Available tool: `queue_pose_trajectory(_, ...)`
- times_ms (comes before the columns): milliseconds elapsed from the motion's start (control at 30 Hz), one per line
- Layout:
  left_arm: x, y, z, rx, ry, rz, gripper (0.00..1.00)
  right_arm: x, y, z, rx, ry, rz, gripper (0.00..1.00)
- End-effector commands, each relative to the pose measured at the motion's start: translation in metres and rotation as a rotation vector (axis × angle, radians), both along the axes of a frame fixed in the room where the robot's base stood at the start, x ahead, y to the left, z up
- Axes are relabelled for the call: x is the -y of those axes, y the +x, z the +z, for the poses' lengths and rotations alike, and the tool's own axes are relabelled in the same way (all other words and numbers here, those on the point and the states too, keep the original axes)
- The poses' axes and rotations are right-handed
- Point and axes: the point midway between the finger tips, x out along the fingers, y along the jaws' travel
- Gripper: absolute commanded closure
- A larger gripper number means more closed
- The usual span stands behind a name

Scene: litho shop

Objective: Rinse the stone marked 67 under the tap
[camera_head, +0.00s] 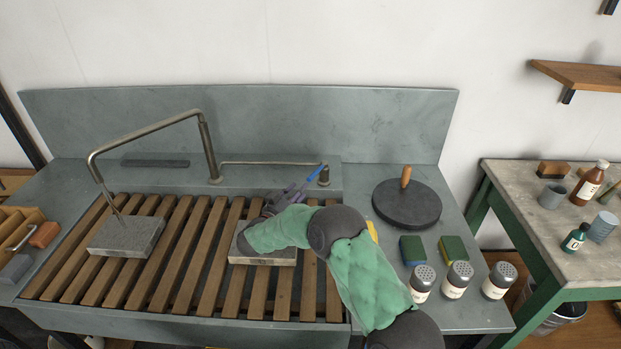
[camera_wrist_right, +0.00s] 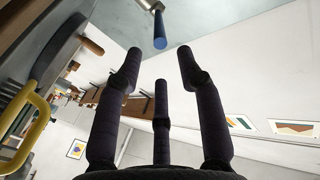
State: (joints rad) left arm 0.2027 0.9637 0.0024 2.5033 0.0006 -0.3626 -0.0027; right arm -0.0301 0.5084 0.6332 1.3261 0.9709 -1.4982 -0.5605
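A grey stone (camera_head: 127,238) lies on the slats at the left, under the tap's spout. A second, paler-edged stone (camera_head: 275,260) lies farther right, partly hidden by my right arm. I cannot read a mark on either. The bent metal tap (camera_head: 150,131) reaches left; I cannot tell whether water runs. A blue-tipped lever (camera_head: 315,173) stands at the right end of the tap's pipe. My right gripper (camera_head: 293,190) is open and empty, just left of and below the lever. In the wrist view the lever's blue handle (camera_wrist_right: 160,30) is ahead of the spread fingers (camera_wrist_right: 160,62). My left gripper is out of view.
The wooden slats (camera_head: 172,255) cover the sink. A dark disc with a wooden knob (camera_head: 407,203), sponges (camera_head: 452,250) and several shakers (camera_head: 457,281) stand on the right counter. A side table (camera_head: 520,190) with bottles stands far right. A wooden box (camera_head: 18,222) is at the left edge.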

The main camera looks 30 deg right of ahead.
Motion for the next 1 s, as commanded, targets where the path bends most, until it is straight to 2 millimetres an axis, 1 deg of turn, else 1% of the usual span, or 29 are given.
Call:
queue_pose_trajectory(300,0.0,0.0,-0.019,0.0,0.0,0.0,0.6,0.048,0.027,-0.003,0.003,0.002,-0.005,0.62)
queue_pose_trajectory(500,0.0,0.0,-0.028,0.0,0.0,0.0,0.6,0.072,0.042,-0.003,0.003,0.001,-0.003,0.62)
queue_pose_trajectory(700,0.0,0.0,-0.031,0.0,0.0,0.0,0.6,0.083,0.049,-0.001,0.003,0.001,-0.002,0.62)
queue_pose_trajectory(1000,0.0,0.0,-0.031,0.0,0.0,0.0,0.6,0.084,0.049,0.0,0.002,0.002,-0.001,0.62)
